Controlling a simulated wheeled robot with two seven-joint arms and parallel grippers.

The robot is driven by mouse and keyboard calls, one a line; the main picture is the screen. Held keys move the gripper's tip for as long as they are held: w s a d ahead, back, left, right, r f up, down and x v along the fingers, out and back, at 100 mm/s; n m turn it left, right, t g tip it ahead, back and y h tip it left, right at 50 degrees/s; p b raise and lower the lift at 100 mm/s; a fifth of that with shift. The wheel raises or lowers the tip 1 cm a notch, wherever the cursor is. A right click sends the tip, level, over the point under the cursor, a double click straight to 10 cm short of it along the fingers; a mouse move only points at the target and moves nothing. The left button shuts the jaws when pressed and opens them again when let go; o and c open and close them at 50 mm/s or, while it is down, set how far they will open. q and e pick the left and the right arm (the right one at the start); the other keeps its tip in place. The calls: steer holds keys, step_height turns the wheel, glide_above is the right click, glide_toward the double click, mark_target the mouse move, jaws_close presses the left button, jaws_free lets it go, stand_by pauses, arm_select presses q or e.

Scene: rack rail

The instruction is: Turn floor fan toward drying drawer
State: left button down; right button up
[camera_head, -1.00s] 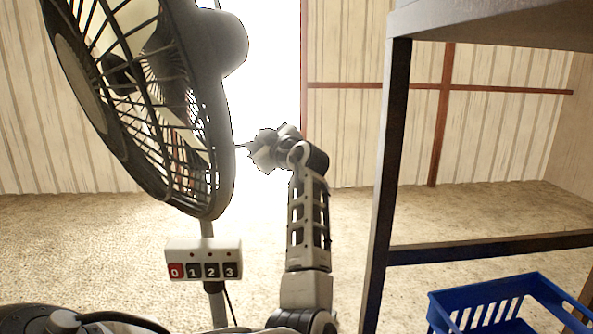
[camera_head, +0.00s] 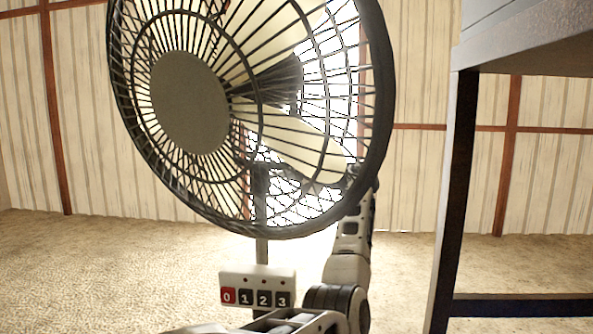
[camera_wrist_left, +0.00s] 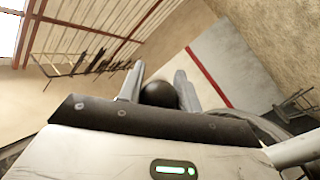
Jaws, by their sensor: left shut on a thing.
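The floor fan (camera_head: 190,100) stands close in front of me in the head view, its round dark cage facing mostly toward me and a little left. Its white control box (camera_head: 258,288) has buttons 0 to 3. My arm (camera_head: 350,240) reaches up at the fan's right side and passes behind the cage, which hides its gripper there. In the left wrist view my left gripper (camera_wrist_left: 158,80) is shut on a dark round knob (camera_wrist_left: 160,96) between its fingers. My right gripper is not in view. I cannot make out a drying drawer for certain.
A grey rack with a dark post (camera_head: 455,200) and a low crossbar (camera_head: 520,306) stands at the right. Ribbed walls with red-brown beams (camera_head: 55,110) enclose the place. The floor (camera_head: 100,260) left of the fan is clear.

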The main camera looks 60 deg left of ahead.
arm_select(q)
steer(key=shift+s+r, duration=0.15)
steer(key=shift+r, duration=0.15)
steer(key=c, duration=1)
jaws_free()
steer(key=shift+s, duration=0.1)
steer(key=shift+w+d, duration=0.15)
steer(key=shift+w, duration=0.05)
steer(key=p+v, duration=0.2)
steer(key=v, duration=1.3)
steer(key=shift+d, duration=0.3)
steer(key=shift+w, duration=0.1)
